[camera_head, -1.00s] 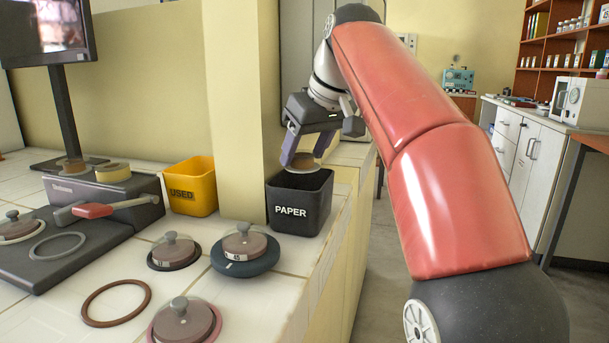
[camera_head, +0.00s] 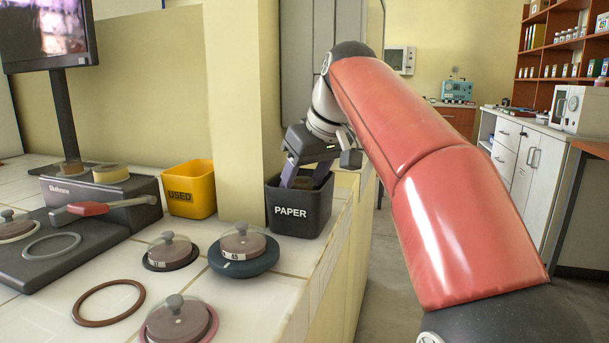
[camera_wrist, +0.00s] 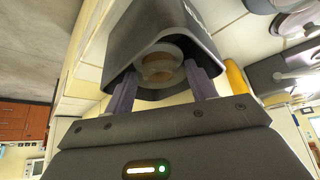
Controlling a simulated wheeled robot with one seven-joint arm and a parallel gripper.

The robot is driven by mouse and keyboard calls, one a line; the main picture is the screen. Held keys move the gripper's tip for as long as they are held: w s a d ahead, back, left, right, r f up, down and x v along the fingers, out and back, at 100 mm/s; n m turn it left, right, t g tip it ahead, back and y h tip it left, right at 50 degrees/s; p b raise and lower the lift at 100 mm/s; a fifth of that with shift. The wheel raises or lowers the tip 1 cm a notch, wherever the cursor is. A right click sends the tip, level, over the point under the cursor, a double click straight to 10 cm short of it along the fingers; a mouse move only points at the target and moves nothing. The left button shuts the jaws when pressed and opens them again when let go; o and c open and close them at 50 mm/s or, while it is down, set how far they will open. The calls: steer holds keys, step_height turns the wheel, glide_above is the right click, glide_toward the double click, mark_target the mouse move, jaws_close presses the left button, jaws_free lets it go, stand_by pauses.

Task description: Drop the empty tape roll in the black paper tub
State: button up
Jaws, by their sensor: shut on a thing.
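The black tub marked PAPER (camera_head: 299,212) stands near the counter's edge beside the wall pillar. My gripper (camera_head: 305,180) points down into its mouth, with the fingers below the rim. In the wrist view, the tape roll (camera_wrist: 159,66), a brownish ring with a paler rim, sits between the fingertips of my gripper (camera_wrist: 160,78). The jaws are shut on it. The roll is inside the tub's opening (camera_wrist: 112,60). In the head view the tub wall and fingers hide most of the roll.
A yellow tub marked USED (camera_head: 190,188) stands left of the pillar (camera_head: 236,110). Several lidded dishes, such as the one on a dark blue ring (camera_head: 243,250), and a brown ring (camera_head: 108,302) lie on the tiled counter. Another tape roll (camera_head: 110,174) rests on the dark device (camera_head: 98,192).

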steer(key=o, duration=1)
steer(key=shift+o, duration=0.2)
steer(key=w+p+v, duration=0.1)
steer(key=p+v, duration=0.4)
steer(key=v, duration=0.7)
steer(key=s+d+f+m+h, duration=0.1)
steer(key=s+d+f+m, duration=0.1)
steer(key=s+f, duration=0.5)
steer(key=s+d+f+m+h, duration=0.1)
steer(key=s+d+f+m, duration=0.1)
steer(key=s+f, duration=0.6)
steer(key=s+d+f+m+h, duration=0.1)
steer(key=s+f, duration=0.6)
steer(key=f, duration=1)
steer(key=d+m, duration=0.1)
steer(key=d, duration=0.1)
steer(key=shift+s+d+m+t, duration=0.15)
steer(key=shift+d+m+t, duration=0.15)
steer(key=shift+m, duration=0.1)
